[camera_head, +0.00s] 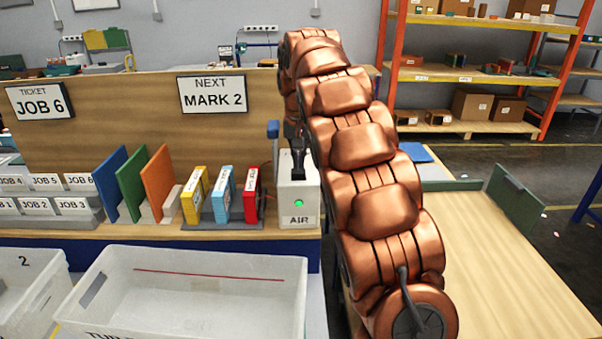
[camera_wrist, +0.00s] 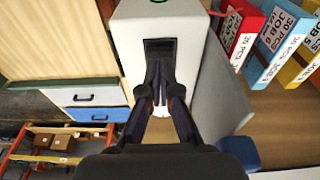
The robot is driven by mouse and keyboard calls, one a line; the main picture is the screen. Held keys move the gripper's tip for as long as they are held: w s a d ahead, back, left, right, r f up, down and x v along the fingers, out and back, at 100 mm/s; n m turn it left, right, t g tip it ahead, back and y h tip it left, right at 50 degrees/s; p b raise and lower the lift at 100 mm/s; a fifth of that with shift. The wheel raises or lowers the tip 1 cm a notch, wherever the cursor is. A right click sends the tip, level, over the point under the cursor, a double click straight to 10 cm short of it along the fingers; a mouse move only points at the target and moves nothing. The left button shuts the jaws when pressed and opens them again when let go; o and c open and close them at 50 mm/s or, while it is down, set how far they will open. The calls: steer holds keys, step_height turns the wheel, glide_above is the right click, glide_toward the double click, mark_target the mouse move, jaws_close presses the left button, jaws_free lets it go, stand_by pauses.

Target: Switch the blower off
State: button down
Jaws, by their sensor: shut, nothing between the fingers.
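The white box marked AIR (camera_head: 298,208), which I take to be the blower, stands at the right end of the bench with a green light (camera_head: 299,203) lit on its front. A blue-tipped upright handle (camera_head: 273,129) rises at its left side. My gripper (camera_head: 297,172) points down at the top of the box. In the wrist view the white box (camera_wrist: 128,40) has a dark slot or recess (camera_wrist: 160,48) on top. My shut, empty fingers (camera_wrist: 161,92) are over or at this recess; I cannot tell whether they touch it. A blue block-like end (camera_wrist: 240,151) shows at lower right.
Yellow, blue and red boxes (camera_head: 250,195) stand just left of the white box. Coloured boards (camera_head: 131,185) stand farther left. A translucent tub (camera_head: 190,305) is in front of the bench. A wooden surface (camera_head: 490,260) lies to the right. A wooden back panel (camera_head: 130,115) bears signs.

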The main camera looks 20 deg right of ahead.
mark_target(299, 174)
steer(key=shift+f+b, duration=0.55)
steer(key=shift+f, duration=0.5)
stand_by(0.7)
steer(key=shift+r, duration=0.15)
steer(key=shift+r+p, duration=2.05)
steer(key=shift+r, duration=1.3)
steer(key=shift+s+a, duration=0.1)
steer(key=shift+s, duration=0.05)
steer(key=s+a+f+n+g, duration=0.1)
steer(key=s+a+f, duration=0.3)
steer(key=s, duration=1)
steer(key=s+a+f+n+g, duration=0.1)
steer(key=s+a+f, duration=0.3)
steer(key=s, duration=1.1)
steer(key=s+a+f+n+g, duration=0.1)
steer(key=s+a+f, duration=0.3)
steer(key=s, duration=1.1)
step_height(299, 174, down, 2)
steer(key=shift+n+y, duration=0.4)
steer(key=shift+n, duration=0.4)
